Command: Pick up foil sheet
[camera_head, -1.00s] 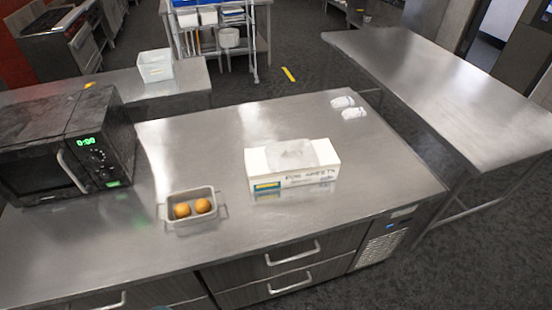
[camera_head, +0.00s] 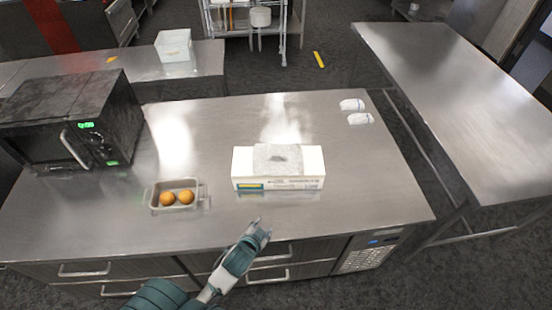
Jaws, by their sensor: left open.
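A white foil sheet box (camera_head: 240,166) stands on the steel counter. A grey foil sheet (camera_head: 277,158) shows at its top opening and covers the middle of the box top. My left gripper (camera_head: 262,226) is at the counter's front edge, nearer to me than the box and apart from it. It is open and empty. My right gripper is not in view.
A metal tray (camera_head: 153,198) with two orange-brown round items sits left of the box. A black microwave (camera_head: 40,112) stands at the left. Two small white items (camera_head: 356,111) lie at the back right. The counter (camera_head: 350,190) right of the box is clear.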

